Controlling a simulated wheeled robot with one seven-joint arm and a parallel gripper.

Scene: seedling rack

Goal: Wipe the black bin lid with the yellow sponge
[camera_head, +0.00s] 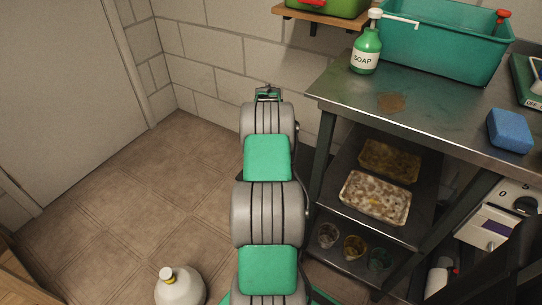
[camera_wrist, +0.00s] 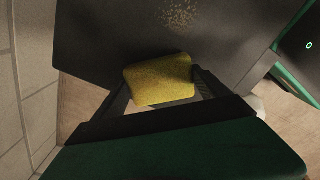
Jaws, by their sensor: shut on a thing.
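The yellow sponge (camera_wrist: 160,80) is between the fingers of my gripper (camera_wrist: 162,92) in the wrist view, and the gripper is shut on it. Beyond the sponge is a broad dark surface, which looks like the black bin lid (camera_wrist: 110,45). A patch of pale speckles (camera_wrist: 178,14) lies on it near the top edge of the view. I cannot tell whether the sponge touches the lid. In the head view my arm reaches away and hides the sponge and the lid; the fingertips do not show there.
A metal bench (camera_head: 440,112) stands at right, with a soap bottle (camera_head: 366,52), a teal tub (camera_head: 440,45), a blue sponge (camera_head: 510,130) and a brown stain. Trays and jars fill its lower shelves. A white bottle (camera_head: 180,288) stands on the floor, which is clear at left.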

